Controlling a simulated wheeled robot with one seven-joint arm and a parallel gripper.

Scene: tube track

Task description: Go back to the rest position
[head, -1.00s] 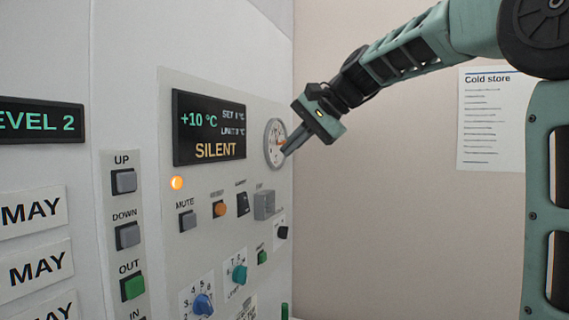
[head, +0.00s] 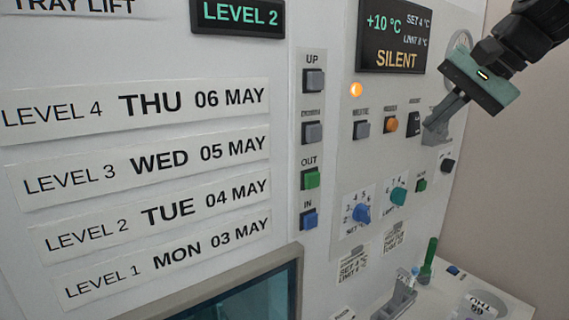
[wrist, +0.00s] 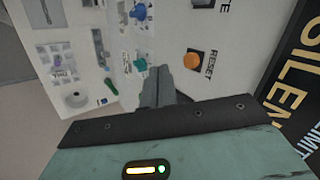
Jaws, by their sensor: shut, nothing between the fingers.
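My gripper (head: 432,130) is in the upper right of the head view, in front of the control panel (head: 345,185). Its fingers point down and left, close to a dark switch at the right of the button row. In the wrist view my gripper (wrist: 160,78) is shut and empty, with its fingertips together. The orange reset button (wrist: 192,61) shows to the right of the fingers. I cannot tell whether the fingertips touch the panel.
The display (head: 393,38) reads +10 °C and SILENT, with an orange lamp (head: 356,90) lit below. Lift buttons UP (head: 314,80), DOWN, OUT and IN stand left. A grey holder (head: 398,298), a green-capped tube (head: 428,262) and a white roll (head: 482,305) are on the ledge below.

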